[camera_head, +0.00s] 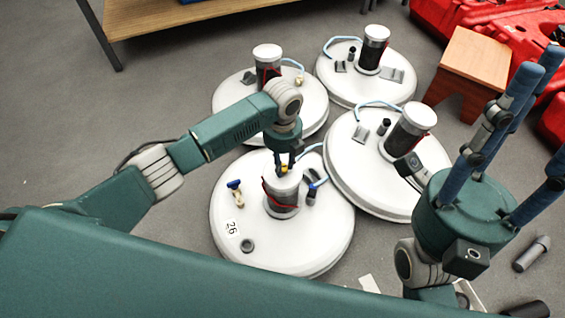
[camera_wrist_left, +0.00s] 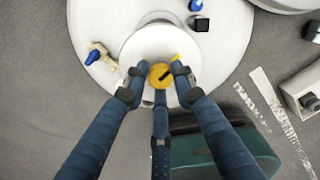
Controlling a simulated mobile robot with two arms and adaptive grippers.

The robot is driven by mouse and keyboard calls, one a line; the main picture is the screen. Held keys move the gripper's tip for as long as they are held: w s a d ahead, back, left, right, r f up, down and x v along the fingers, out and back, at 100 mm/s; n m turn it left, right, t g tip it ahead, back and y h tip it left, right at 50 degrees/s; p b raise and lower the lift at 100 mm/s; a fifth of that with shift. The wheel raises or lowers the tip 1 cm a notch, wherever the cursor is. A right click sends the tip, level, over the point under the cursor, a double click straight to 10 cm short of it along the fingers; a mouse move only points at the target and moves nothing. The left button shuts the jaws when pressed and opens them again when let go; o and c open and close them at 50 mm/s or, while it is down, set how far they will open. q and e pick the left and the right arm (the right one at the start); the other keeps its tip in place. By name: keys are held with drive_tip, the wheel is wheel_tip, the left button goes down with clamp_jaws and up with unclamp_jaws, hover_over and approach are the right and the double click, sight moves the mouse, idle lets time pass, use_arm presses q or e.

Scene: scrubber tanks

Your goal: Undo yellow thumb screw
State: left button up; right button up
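A round white tank labelled 26 (camera_head: 232,255) stands at the front centre, with a white-capped dark cylinder (camera_head: 281,203) on top. My left gripper (camera_head: 283,169) points down over that cap. In the left wrist view a yellow thumb screw (camera_wrist_left: 160,76) sits on the white cap (camera_wrist_left: 150,45). The three fingers of my left gripper (camera_wrist_left: 158,82) are close around the screw; whether they touch it is not clear. A small yellow part also shows by the right fingertip. My right gripper (camera_head: 510,130) has its fingers spread upward, empty, at the right.
Several similar white tanks (camera_head: 370,85) stand behind and to the right. A wooden stool (camera_head: 470,65) and red objects (camera_head: 500,30) are at the back right. A blue-handled valve (camera_head: 235,190) is on tank 26. Grey floor is free on the left.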

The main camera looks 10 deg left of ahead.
use_arm(q)
clamp_jaws()
